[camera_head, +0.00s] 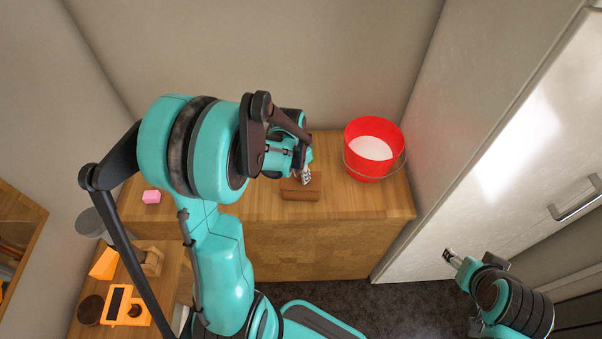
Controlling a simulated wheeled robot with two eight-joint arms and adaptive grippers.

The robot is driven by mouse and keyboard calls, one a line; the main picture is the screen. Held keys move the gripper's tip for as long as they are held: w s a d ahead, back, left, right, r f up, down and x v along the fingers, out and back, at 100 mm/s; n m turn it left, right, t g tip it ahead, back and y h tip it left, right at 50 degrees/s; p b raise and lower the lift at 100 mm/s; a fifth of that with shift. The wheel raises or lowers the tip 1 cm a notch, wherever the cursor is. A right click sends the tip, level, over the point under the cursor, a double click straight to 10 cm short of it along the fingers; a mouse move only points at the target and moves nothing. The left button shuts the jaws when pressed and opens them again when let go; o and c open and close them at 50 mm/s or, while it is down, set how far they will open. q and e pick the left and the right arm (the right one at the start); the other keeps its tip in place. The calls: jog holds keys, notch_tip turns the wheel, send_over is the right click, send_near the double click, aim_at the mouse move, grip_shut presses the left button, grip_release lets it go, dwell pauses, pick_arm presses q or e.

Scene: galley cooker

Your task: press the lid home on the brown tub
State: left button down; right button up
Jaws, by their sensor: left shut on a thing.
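The brown tub (300,195) is a small box-like thing on the wooden counter, near its front edge and left of the red bucket. Its top looks brown too, and I cannot make out a seam between lid and tub. My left gripper (305,178) points down at the top of the tub, its fingertips shut on what seems to be the lid. The arm hides part of the tub's back and left side. My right gripper (449,255) is away at the lower right, over the floor in front of the white cabinet, and its jaws are too small to read.
A red bucket (389,133) with white contents stands right of the tub. A pink block (151,197) lies at the counter's left. A lower wooden surface at left holds an orange device (125,306) and a dark round thing (90,310). A white cabinet (500,170) bounds the right.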

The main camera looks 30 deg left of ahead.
dwell(0.4)
pick_arm(q)
jog(key=c, duration=0.8)
grip_release()
jog(key=shift+r, duration=0.1)
jog(key=shift+r+p, duration=2.55)
jog(key=shift+r, duration=0.8)
grip_shut()
